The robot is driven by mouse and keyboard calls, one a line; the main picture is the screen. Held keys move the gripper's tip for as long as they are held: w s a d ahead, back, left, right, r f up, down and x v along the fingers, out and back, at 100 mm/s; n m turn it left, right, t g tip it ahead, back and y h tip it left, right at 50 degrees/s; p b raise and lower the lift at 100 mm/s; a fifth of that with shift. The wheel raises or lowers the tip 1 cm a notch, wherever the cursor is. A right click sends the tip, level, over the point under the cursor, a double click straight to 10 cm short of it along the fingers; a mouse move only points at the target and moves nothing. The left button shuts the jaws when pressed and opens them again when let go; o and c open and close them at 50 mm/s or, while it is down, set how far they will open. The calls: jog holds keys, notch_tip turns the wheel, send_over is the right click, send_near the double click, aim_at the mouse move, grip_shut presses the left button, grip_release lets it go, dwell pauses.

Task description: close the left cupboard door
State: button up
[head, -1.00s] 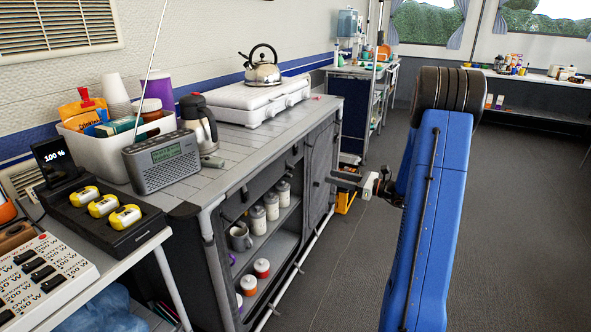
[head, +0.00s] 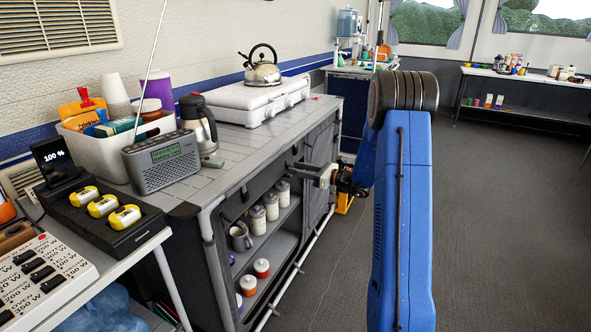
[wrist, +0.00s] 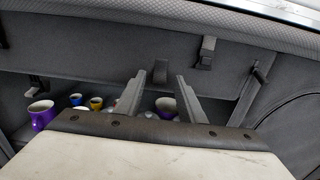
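The cupboard (head: 205,265) stands under the tiled worktop. Its left bay is open, with shelves of jars and mugs in sight. A dark panel (wrist: 110,42) with small catches spans the top of the opening in the wrist view; I cannot tell whether it is the left door. The right door (head: 320,165) looks shut. My gripper (head: 305,172) (wrist: 171,74) points left at the cupboard front, just below the worktop edge. Its two fingers are apart with nothing between them. I cannot tell whether they touch the cupboard.
A grey mug (head: 240,237) and several white jars (head: 271,206) stand inside the bay. A kettle (head: 262,66), a white stove (head: 255,97) and a radio (head: 161,162) stand on top. A rail runs low along the cupboard front. The floor (head: 490,240) to the right is clear.

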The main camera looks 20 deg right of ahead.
jog(key=shift+w+a, duration=0.45)
jog(key=shift+w, duration=0.1)
grip_shut()
notch_tip(320, 180, down, 53)
jog(key=shift+s, duration=0.1)
grip_release()
jog(key=shift+f, duration=0.1)
jog(key=shift+d, duration=0.1)
